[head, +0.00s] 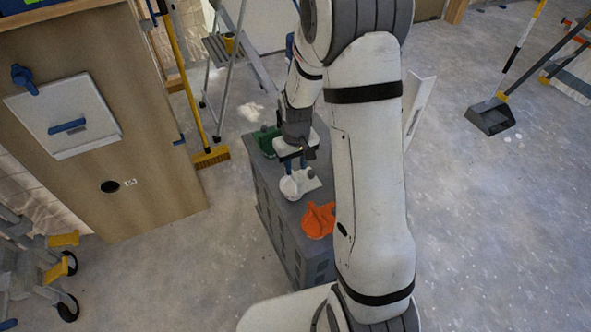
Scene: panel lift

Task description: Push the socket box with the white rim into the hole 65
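The wooden panel (150,165) stands at the left. It has a round dark hole (110,187) low down, with a small white label (130,183) beside it, too small to read surely. My gripper (291,165) points down over the top of a grey cabinet (268,190). Directly below it is a small white item (292,186), possibly the socket box with the white rim; its shape is partly hidden. I cannot tell whether the fingers touch it, or whether they are open or shut.
An orange item (318,221) and a green item (264,141) lie on the cabinet. A white plate with blue handles (88,110) is on the panel. A yellow broom (210,157) and a stepladder (232,50) stand behind. Wheeled steps (50,255) stand lower left. Floor before the panel is clear.

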